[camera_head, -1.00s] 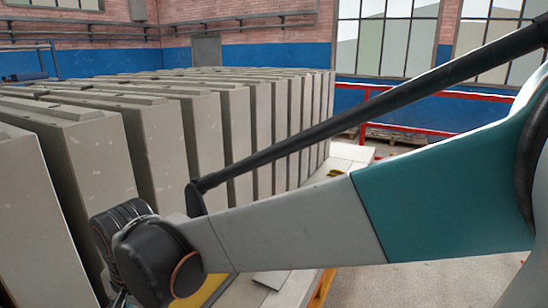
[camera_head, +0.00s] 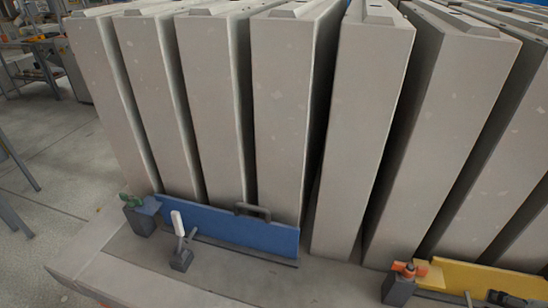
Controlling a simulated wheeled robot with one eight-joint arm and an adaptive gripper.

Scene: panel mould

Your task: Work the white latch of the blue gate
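The blue gate (camera_head: 232,226) is a low, long blue board at the foot of the grey panels, with a dark handle (camera_head: 253,210) on its top edge. The white latch (camera_head: 178,223) is an upright white grip on a grey lever and dark base (camera_head: 182,260), in front of the gate's left part. A grey block with a green part (camera_head: 137,208) stands at the gate's left end. My gripper is not in view now.
Tall grey concrete panels (camera_head: 290,110) stand in a row behind the gate. At lower right are a yellow gate (camera_head: 480,277) and a grey block with an orange part (camera_head: 404,275). The ledge (camera_head: 250,285) before the gate looks clear. Open floor lies left.

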